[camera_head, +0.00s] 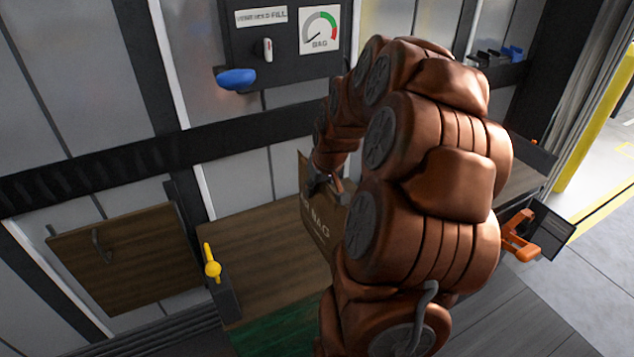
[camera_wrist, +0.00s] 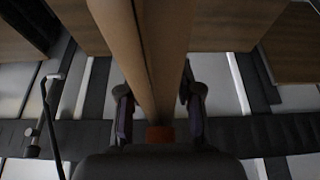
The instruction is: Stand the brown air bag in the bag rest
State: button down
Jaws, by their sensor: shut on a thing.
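The brown air bag (camera_head: 316,226) is upright in the head view, over the wooden shelf, with pale lettering on its face. My arm hides its right part. My gripper (camera_head: 328,188) is shut on the bag near its upper part. In the wrist view the brown bag (camera_wrist: 150,50) runs between the two dark fingers of my gripper (camera_wrist: 158,108), one on each side. Whether the bag's bottom touches the shelf is hidden. I cannot make out the bag rest for certain.
The wooden shelf (camera_head: 250,250) has bare room left of the bag. A yellow lever (camera_head: 211,264) stands at its left end, beside a hinged wooden panel (camera_head: 125,255). A gauge (camera_head: 320,30) and blue nozzle (camera_head: 236,78) are on the wall. An orange clamp (camera_head: 519,236) is at right.

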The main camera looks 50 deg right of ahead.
aim_at(324, 219)
jog(key=s+a+b, duration=0.1)
jog(key=s+a, duration=0.3)
jog(key=s, duration=0.1)
jog(key=shift+a+r+b, duration=0.25)
jog(key=shift+r+b, duration=0.05)
jog(key=shift+b, duration=0.05)
jog(key=shift+s, duration=0.15)
